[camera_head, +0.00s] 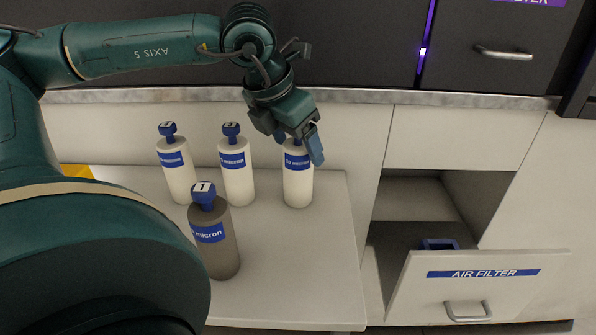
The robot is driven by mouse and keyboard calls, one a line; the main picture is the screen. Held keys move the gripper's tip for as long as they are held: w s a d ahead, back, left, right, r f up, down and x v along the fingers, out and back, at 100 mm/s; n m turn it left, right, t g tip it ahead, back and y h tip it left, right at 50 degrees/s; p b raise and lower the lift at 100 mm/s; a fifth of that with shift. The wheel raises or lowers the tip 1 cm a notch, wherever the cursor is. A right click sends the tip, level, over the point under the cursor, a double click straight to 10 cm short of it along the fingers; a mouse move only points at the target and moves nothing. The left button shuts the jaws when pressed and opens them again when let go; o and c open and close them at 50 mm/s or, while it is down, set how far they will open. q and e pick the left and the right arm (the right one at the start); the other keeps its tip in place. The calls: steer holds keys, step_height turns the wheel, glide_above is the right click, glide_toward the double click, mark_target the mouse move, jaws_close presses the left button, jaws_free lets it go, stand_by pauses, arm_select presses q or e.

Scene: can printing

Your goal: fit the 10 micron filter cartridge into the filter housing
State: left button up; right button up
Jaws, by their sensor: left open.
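Several cylindrical filter cartridges with blue micron labels stand upright on the white table. The white cartridge (298,185) at the right has its top hidden behind my left gripper (300,140). The gripper is open, with its fingers at that top; I cannot tell if they touch it. Two more white cartridges, the far left one (178,175) and the middle one (237,175), have blue knobs. A grey-brown cartridge (218,250) with a knob marked 1 stands in front. The label numbers are too small to read surely. The open AIR FILTER drawer (480,300) shows a blue part (439,244) inside.
The white table (290,285) has free room at its front right. Behind it is a cabinet front with a metal ledge (350,96). A yellow object (77,171) shows at the left behind my arm. The tilted drawer front stands out right of the table.

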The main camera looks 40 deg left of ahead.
arm_select(q)
steer(key=shift+x, duration=0.85)
steer(key=shift+w, duration=0.1)
steer(key=shift+r, duration=0.1)
steer(key=c, duration=1.4)
steer(key=shift+c, duration=0.2)
